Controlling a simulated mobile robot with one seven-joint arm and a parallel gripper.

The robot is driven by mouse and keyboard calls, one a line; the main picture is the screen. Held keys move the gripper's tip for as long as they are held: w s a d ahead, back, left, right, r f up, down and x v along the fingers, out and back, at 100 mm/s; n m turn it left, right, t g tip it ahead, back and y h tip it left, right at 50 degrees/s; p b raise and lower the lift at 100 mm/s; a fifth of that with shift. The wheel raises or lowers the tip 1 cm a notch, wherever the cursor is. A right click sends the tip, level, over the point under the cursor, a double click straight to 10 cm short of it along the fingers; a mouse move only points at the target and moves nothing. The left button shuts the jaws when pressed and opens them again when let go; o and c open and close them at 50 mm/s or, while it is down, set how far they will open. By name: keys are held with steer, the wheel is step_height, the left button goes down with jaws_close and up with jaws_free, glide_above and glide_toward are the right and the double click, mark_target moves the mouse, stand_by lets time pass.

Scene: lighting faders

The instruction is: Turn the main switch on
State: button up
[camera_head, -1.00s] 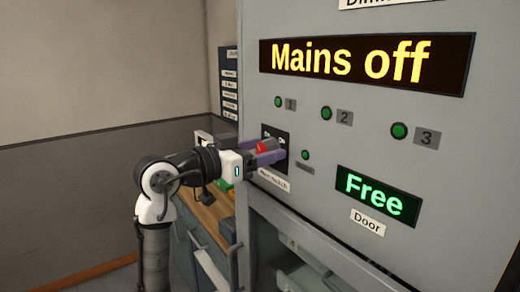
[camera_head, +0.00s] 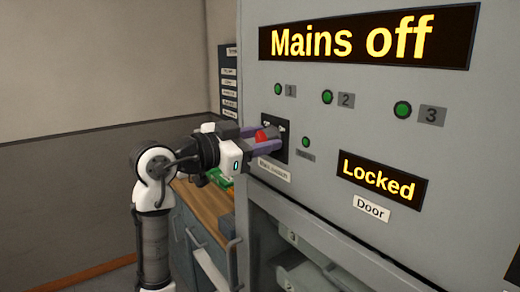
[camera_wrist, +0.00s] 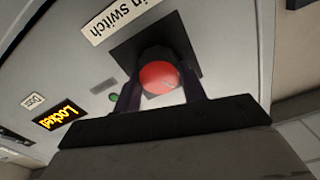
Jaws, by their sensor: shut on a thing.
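The main switch is a red knob (camera_head: 267,134) on a black plate (camera_head: 282,153) on the grey cabinet front. In the wrist view the red knob (camera_wrist: 160,78) sits between my two fingers, under a label reading "...in Switch". My gripper (camera_head: 268,140) is shut on the knob, with its purple-grey fingers on either side, and looks rolled to a tilt. The large display (camera_head: 352,39) reads "Mains off". The door display (camera_head: 381,180) reads "Locked" in yellow. Parts of the knob and plate are hidden by my fingers.
Green lamps 1 (camera_head: 278,89), 2 (camera_head: 327,97) and 3 (camera_head: 402,109) sit above the switch, and a smaller green lamp (camera_head: 306,142) is to its right. Below is an open cabinet bay. A wooden-topped counter (camera_head: 207,205) stands at the left.

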steer(key=m+b, duration=0.1)
steer(key=m, duration=0.1)
steer(key=m+b, duration=0.1)
steer(key=b, duration=0.1)
steer(key=shift+s+f+m, duration=0.1)
steer(key=shift+f+m, duration=0.1)
steer(key=shift+m, duration=0.2)
steer(key=shift+d+m+b, duration=0.1)
steer(key=shift+m+b, duration=2.7)
steer(key=shift+m, duration=2.6)
steer(key=shift+s, duration=0.1)
steer(key=o, duration=1)
steer(key=shift+c, duration=0.2)
steer(key=b+v, duration=0.2)
steer(key=v, duration=1.1)
steer(key=shift+s+a, duration=0.25)
steer(key=shift+a, duration=0.1)
